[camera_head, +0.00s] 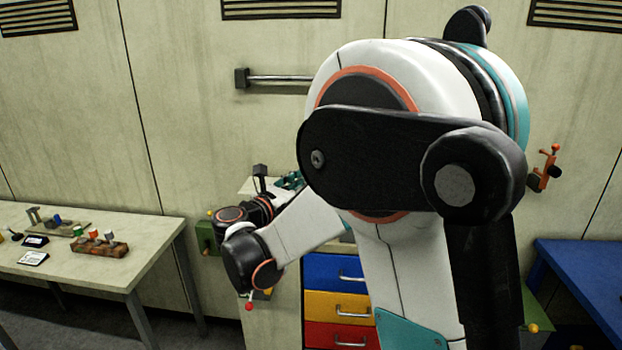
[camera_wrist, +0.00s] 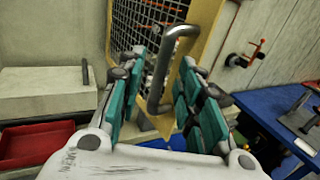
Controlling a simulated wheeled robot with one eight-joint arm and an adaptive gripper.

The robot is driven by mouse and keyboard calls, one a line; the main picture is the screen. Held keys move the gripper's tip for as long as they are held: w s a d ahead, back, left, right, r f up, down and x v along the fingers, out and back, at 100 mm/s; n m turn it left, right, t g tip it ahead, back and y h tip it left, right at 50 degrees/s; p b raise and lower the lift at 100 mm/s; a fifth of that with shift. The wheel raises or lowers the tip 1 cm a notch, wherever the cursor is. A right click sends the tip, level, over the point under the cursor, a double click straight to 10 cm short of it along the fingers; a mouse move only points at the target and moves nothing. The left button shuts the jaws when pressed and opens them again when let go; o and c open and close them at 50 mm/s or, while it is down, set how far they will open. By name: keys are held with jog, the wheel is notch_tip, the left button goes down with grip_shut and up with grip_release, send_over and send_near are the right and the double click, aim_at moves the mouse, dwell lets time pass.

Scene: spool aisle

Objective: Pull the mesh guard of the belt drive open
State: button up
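The mesh guard (camera_wrist: 136,24) shows in the wrist view as a wire grid in a yellow frame, standing ahead of my gripper. A grey bent bar handle (camera_wrist: 163,68) stands out from it, between my gripper's fingers. My gripper (camera_wrist: 160,88) is open, with one teal-padded finger to each side of the handle. A gap shows beside the bar, and I cannot tell whether either pad touches it. In the head view, only a bit of my gripper (camera_head: 290,181) shows beyond the wrist. My arm hides the guard there.
A workbench (camera_head: 145,262) with small parts stands at the left. A cabinet with blue, yellow and red drawers (camera_head: 336,305) is beside my arm. A blue table (camera_head: 590,270) stands at the right, below an orange wall fitting (camera_head: 545,168). A red tray (camera_wrist: 35,143) lies at the wrist view's left.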

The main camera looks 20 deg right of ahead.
jog(key=v, duration=0.7)
jog(key=shift+a, duration=0.25)
